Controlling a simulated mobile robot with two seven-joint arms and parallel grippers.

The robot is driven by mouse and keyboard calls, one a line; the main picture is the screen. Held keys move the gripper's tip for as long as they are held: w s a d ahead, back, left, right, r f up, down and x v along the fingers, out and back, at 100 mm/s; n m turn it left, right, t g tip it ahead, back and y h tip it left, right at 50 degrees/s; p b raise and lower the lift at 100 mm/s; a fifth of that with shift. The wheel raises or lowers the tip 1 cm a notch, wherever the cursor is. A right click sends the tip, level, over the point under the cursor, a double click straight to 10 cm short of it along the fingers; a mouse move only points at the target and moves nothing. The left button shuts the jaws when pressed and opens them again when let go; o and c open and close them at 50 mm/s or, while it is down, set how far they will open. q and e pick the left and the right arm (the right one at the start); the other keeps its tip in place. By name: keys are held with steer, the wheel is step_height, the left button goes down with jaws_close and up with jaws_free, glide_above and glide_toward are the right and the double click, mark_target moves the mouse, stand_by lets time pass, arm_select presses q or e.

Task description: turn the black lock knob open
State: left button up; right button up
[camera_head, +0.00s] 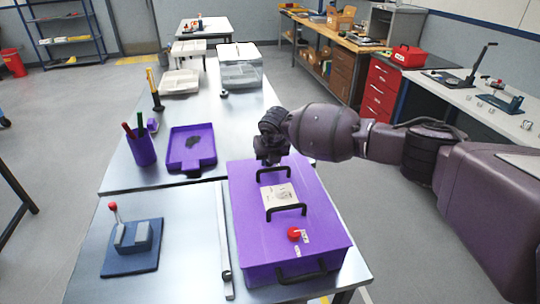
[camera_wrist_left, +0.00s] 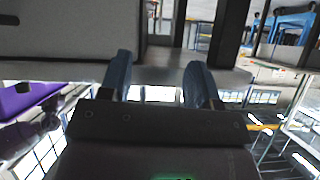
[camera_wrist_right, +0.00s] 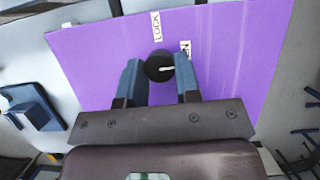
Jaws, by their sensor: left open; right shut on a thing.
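The purple housing (camera_head: 248,222) lies on the metal table. In the right wrist view the round black lock knob (camera_wrist_right: 155,62) sits on its purple face (camera_wrist_right: 225,65). A white mark on the knob points right. A LOCK label (camera_wrist_right: 156,26) is above the knob; a second label (camera_wrist_right: 186,46) is partly hidden by a finger. My right gripper (camera_wrist_right: 160,76) is shut on the knob; in the head view the gripper (camera_head: 268,160) is at the housing's far end, where it hides the knob. My left gripper (camera_wrist_left: 160,78) is open and empty, outside the head view.
The housing has black handles (camera_head: 285,209) and a red knob (camera_head: 294,234) on top. A blue lever fixture (camera_head: 130,247), a purple tray (camera_head: 192,150) and a purple pen cup (camera_head: 141,150) stand to its left. A metal strip (camera_head: 225,245) lies beside the housing.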

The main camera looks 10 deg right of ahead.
stand_by(0.3)
steer(key=o, duration=0.9)
steer(key=shift+o, duration=0.2)
steer(key=shift+s+r, duration=0.15)
steer(key=shift+r, duration=0.3)
steer(key=v, duration=0.9)
steer(key=shift+s+r, duration=0.2)
steer(key=shift+r, duration=0.15)
